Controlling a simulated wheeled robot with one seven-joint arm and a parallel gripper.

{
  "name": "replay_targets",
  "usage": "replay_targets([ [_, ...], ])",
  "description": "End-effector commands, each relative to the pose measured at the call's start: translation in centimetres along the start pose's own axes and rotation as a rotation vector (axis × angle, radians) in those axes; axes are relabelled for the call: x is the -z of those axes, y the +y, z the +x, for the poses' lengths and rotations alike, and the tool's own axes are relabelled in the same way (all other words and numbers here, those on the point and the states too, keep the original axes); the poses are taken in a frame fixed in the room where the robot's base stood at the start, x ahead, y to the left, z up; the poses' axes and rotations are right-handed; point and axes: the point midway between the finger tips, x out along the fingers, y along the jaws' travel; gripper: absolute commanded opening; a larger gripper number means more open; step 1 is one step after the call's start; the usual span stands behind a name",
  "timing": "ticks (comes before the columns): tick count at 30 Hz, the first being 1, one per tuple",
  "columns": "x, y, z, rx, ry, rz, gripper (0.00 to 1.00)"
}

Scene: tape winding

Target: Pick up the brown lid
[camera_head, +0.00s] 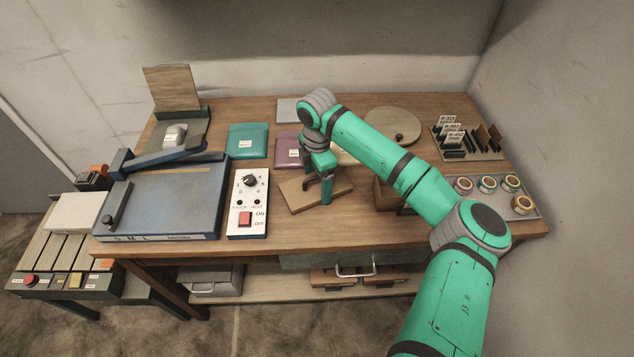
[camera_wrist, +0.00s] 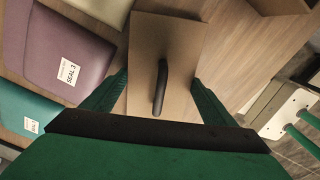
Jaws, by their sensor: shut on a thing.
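The brown lid (camera_head: 338,187) is a flat rectangular wooden board with a dark bar handle. It lies at the middle front of the workbench in the head view. In the wrist view the lid (camera_wrist: 184,45) fills the space between my fingers, with its dark handle (camera_wrist: 160,88) upright in the picture. My gripper (camera_head: 325,188) points down at the lid. In the wrist view my gripper (camera_wrist: 160,88) has one green finger at each long side of the lid, shut on it. I cannot tell whether the lid touches the bench.
A brown open box (camera_head: 388,196) stands right of the lid, partly behind my arm. Purple (camera_head: 288,150) and teal (camera_head: 247,141) packets lie behind. A round lid (camera_head: 380,117) lies farther back.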

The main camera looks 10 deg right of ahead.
Motion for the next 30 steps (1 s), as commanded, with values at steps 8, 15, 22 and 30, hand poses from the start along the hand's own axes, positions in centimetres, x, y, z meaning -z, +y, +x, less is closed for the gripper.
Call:
replay_targets([
  [8,0.4,-0.6,-3.5,-0.003,0.002,-0.003,0.57],
  [15,2.2,-4.5,-8.6,-0.004,0.000,-0.004,0.57],
  [22,4.4,-9.2,-10.9,-0.003,-0.003,-0.003,0.57],
  [30,5.9,-12.1,-12.3,-0.002,-0.001,-0.001,0.57],
])
